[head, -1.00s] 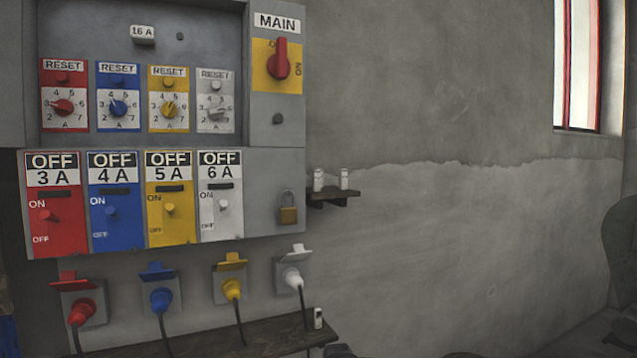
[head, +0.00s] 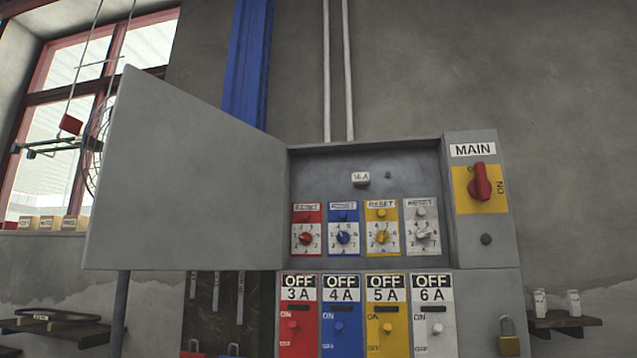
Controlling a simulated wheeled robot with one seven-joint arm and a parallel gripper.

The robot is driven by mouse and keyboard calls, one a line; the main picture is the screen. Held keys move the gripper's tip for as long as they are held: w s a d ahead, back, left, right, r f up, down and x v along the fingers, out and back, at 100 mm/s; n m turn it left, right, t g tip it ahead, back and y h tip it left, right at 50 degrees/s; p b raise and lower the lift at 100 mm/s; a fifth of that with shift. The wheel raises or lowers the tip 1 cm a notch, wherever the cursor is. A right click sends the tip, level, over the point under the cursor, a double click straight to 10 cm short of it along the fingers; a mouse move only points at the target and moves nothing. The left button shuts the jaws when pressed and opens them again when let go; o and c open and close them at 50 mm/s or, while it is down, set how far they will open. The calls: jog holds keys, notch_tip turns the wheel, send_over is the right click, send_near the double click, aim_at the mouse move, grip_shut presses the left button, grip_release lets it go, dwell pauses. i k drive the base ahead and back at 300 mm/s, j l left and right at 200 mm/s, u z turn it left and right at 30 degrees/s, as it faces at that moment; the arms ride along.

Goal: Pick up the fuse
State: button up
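Two small white cylinders that look like fuses stand upright on a small dark shelf (head: 566,322) right of the electrical cabinet. The left one (head: 540,302) and the right one (head: 573,303) stand slightly apart. A white piece marked "16 A" (head: 361,179) sits on the back wall inside the open cabinet (head: 483,303); it may be a fuse or a fuse cap, I cannot tell. My gripper is not in view.
The cabinet door (head: 185,180) stands wide open to the left. The red MAIN switch (head: 481,182) is at upper right, a padlock (head: 508,337) below it. Coloured OFF panels (head: 340,318) line the bottom. A wall shelf (head: 60,330) is at far left.

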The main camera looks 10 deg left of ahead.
aim_at(536, 297)
jog(key=j+u, duration=0.55)
jog(key=l+z, duration=0.1)
jog(key=z, duration=1.25)
jog(key=k+j+z, duration=0.1)
jog(key=k+j, duration=0.1)
jog(key=j, duration=0.05)
